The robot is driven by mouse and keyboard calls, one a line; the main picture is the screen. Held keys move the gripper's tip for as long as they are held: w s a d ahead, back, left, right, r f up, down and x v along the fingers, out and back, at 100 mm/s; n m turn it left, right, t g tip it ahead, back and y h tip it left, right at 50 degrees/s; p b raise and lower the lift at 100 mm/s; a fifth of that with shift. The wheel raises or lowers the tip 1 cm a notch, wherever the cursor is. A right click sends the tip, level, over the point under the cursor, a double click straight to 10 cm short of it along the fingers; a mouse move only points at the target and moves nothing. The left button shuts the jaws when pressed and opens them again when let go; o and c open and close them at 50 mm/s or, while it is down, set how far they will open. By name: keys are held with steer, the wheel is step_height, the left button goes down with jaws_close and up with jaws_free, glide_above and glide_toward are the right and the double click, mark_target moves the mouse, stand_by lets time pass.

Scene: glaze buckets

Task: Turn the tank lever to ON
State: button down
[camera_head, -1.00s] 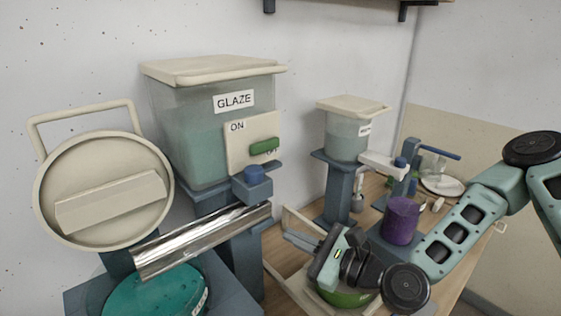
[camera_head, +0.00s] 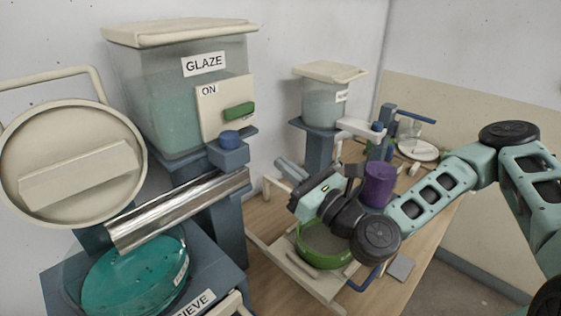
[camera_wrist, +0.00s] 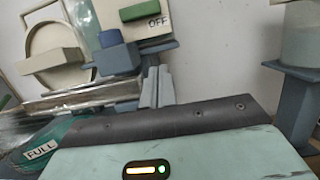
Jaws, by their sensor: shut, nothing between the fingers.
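The glaze tank (camera_head: 155,115) is a clear bin of green liquid with a cream lid. Its cream panel (camera_head: 212,122) reads ON at the top left. The green lever (camera_head: 239,111) lies roughly level on the lower right of the panel. In the wrist view the lever (camera_wrist: 140,10) sits just above the word OFF. My gripper (camera_head: 286,168) is to the right of the tank and lower than the lever, apart from both. Its fingers are together and empty, and in the wrist view the fingertips (camera_wrist: 158,75) stand below the OFF corner.
A blue knob (camera_head: 229,140) and a metal chute (camera_head: 175,210) are below the tank. A smaller tank (camera_head: 325,105) stands behind my gripper. A green bowl (camera_head: 325,248) lies beneath it.

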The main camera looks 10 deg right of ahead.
mark_target(246, 116)
steer(key=x, duration=0.3)
steer(key=p+x, duration=0.1)
steer(key=x, duration=0.2)
steer(key=p+x, duration=0.1)
steer(key=x, duration=0.2)
steer(key=shift+w+a+r, duration=0.1)
steer(key=shift+a+r, duration=0.05)
steer(key=shift+r, duration=0.2)
step_height(246, 116, up, 2)
steer(key=shift+r+p, duration=0.2)
steer(key=shift+p, duration=0.85)
steer(key=shift+r+p, duration=0.4)
steer(key=shift+r, duration=0.1)
steer(key=shift+r+n, duration=0.15)
steer(key=shift+n, duration=0.25)
